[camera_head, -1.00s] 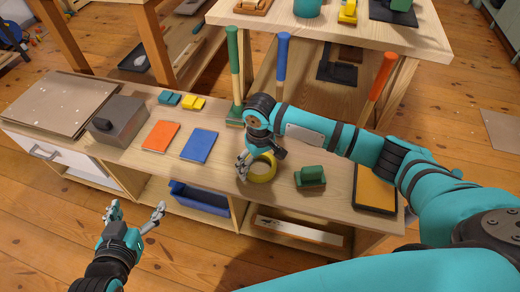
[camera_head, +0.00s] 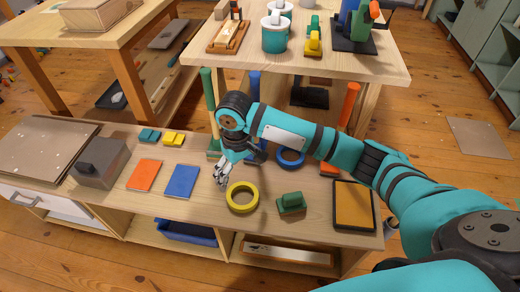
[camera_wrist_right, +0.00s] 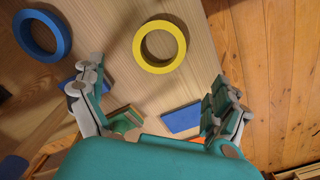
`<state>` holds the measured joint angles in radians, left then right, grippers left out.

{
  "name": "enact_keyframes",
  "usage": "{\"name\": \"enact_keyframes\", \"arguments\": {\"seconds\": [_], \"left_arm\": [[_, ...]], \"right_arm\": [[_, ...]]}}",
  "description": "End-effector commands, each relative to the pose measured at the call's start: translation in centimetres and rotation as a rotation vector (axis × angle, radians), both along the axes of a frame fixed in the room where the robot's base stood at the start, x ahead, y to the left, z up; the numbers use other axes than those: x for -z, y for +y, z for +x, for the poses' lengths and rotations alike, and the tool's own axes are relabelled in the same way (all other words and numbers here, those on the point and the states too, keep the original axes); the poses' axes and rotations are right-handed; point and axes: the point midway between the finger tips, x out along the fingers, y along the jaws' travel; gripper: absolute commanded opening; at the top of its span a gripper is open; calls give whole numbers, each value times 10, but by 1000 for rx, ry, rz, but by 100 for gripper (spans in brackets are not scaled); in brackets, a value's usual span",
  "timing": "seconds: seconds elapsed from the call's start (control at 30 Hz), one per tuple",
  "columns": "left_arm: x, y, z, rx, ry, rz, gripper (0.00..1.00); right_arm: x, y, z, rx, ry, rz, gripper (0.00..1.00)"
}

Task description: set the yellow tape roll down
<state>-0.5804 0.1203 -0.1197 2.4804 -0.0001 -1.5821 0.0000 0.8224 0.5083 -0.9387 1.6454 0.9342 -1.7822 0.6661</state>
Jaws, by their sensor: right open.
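The yellow tape roll (camera_head: 242,197) lies flat on the low wooden bench (camera_head: 300,222). In the right wrist view the yellow tape roll (camera_wrist_right: 160,47) lies beyond my fingertips, with nothing between the fingers touching it. My right gripper (camera_head: 223,172) is open and empty, a little up and left of the roll in the head view. Its two spread fingers also show in the right wrist view (camera_wrist_right: 158,98). My left gripper is out of both current views.
A blue tape roll (camera_head: 290,157) lies behind the yellow one. A green block-like tool (camera_head: 291,203) and an orange-topped dark tray (camera_head: 353,205) are to the right. Orange (camera_head: 145,175) and blue (camera_head: 182,181) cards lie to the left. Tall coloured handles stand along the back edge.

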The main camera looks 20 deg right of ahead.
Motion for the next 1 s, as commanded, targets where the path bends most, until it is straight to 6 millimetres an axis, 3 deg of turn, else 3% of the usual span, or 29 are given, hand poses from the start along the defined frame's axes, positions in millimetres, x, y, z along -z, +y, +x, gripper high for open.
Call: {"name": "enact_keyframes", "arguments": {"seconds": [0.13,0.23,0.4,0.53,0.67,0.8,1.0], "left_arm": [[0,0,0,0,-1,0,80],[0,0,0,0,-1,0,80],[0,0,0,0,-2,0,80],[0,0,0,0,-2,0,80],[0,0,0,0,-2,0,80],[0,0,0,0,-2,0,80],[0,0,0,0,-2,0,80]], "right_arm": [[3,4,-4,-13,1,9,100],[18,22,-22,-62,-9,51,100],[47,63,-78,-168,-87,193,100],[57,69,-120,-166,-182,267,100],[61,41,-161,-101,-261,250,100],[62,-6,-202,-27,-303,153,100],[57,-50,-236,17,-312,36,100]]}}
